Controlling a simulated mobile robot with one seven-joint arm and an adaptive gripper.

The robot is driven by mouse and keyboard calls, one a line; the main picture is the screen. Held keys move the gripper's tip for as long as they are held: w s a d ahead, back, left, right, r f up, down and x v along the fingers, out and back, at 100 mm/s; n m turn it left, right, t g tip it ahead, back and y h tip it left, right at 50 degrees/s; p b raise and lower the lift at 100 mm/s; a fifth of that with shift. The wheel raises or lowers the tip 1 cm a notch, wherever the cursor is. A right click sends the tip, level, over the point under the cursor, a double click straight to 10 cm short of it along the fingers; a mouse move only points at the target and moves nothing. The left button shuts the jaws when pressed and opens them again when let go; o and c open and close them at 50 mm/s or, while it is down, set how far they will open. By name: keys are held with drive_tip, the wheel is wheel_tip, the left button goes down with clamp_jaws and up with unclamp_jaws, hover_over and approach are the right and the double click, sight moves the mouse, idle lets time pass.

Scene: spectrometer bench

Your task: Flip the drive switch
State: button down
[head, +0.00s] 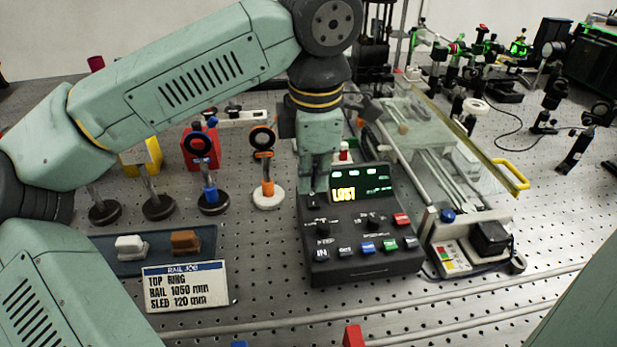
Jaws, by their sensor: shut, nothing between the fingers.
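A black control box (361,251) sits on the bench with a lit display (358,190) reading "LOST" in yellow. Its sloped face carries knobs and several coloured buttons, including a red one (401,218) and a blue one (368,246). My gripper (314,192) is shut and empty, pointing down at the box's back left corner, left of the display. A small dark part (314,202) shows just under the fingertips; I cannot tell if it is the drive switch or if the fingers touch it. No switch label is readable.
A glass-covered rail (430,150) with a yellow handle (515,174) runs behind and right of the box. Several post-mounted optics, including an orange ring (262,141), stand to the left. A "RAIL JOB" card (186,286) and a blue tray (205,243) lie front left.

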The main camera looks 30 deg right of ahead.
wheel_tip(320, 180, up, 11)
drive_tip(key=s+b, duration=0.1)
drive_tip(key=b, duration=0.1)
drive_tip(key=shift+a+f, duration=0.15)
drive_tip(key=shift+a, duration=0.05)
drive_tip(key=shift+w, duration=0.2)
